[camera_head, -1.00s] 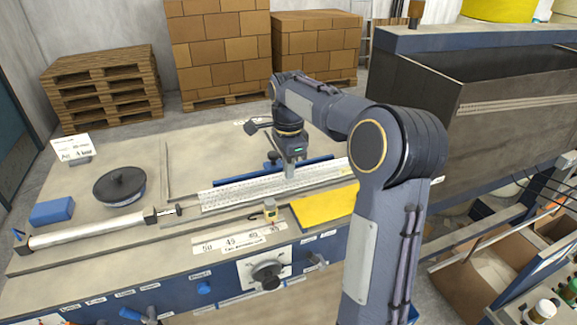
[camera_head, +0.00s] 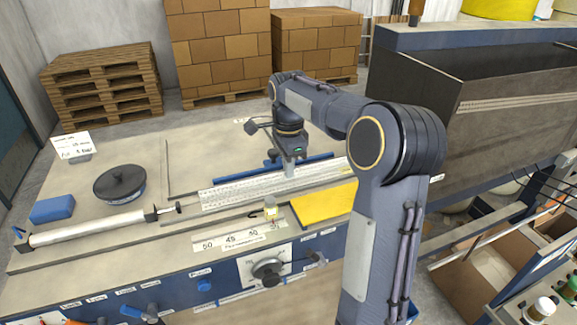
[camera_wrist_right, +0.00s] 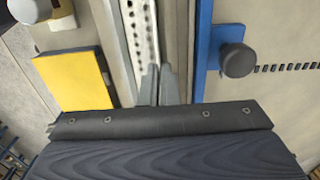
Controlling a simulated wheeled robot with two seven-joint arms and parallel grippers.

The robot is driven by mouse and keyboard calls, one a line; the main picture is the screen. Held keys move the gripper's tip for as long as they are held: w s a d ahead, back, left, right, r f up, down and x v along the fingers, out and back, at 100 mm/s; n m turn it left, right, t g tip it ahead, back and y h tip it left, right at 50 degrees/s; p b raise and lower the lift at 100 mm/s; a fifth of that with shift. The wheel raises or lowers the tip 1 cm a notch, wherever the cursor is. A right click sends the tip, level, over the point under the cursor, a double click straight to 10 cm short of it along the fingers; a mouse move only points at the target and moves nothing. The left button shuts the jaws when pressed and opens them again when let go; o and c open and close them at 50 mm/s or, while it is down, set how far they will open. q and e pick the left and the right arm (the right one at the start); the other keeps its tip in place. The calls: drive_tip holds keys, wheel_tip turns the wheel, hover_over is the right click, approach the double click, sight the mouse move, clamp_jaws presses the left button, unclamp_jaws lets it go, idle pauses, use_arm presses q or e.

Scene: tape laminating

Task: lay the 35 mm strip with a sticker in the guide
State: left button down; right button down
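A long pale strip with rows of holes (camera_head: 238,190) lies along the guide track in the middle of the bench. It also shows in the right wrist view (camera_wrist_right: 139,28). I cannot make out a sticker on it. A blue bar (camera_head: 232,178) runs along the far side of the track. My right gripper (camera_head: 289,172) points down over the track, its tips low at the strip. In the right wrist view its two fingers (camera_wrist_right: 158,72) are almost together beside the perforated band. Whether something thin is between them is hidden. My left gripper is not in view.
A yellow plate (camera_head: 322,205) lies in front of the track at right. A white roller (camera_head: 90,229), a round black lid (camera_head: 120,184) and a blue block (camera_head: 52,209) sit at left.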

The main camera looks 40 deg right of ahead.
idle(0.3)
drive_tip(key=c, duration=1.6)
unclamp_jaws()
drive_tip(key=shift+r+p, duration=0.35)
drive_tip(key=shift+r, duration=2.6)
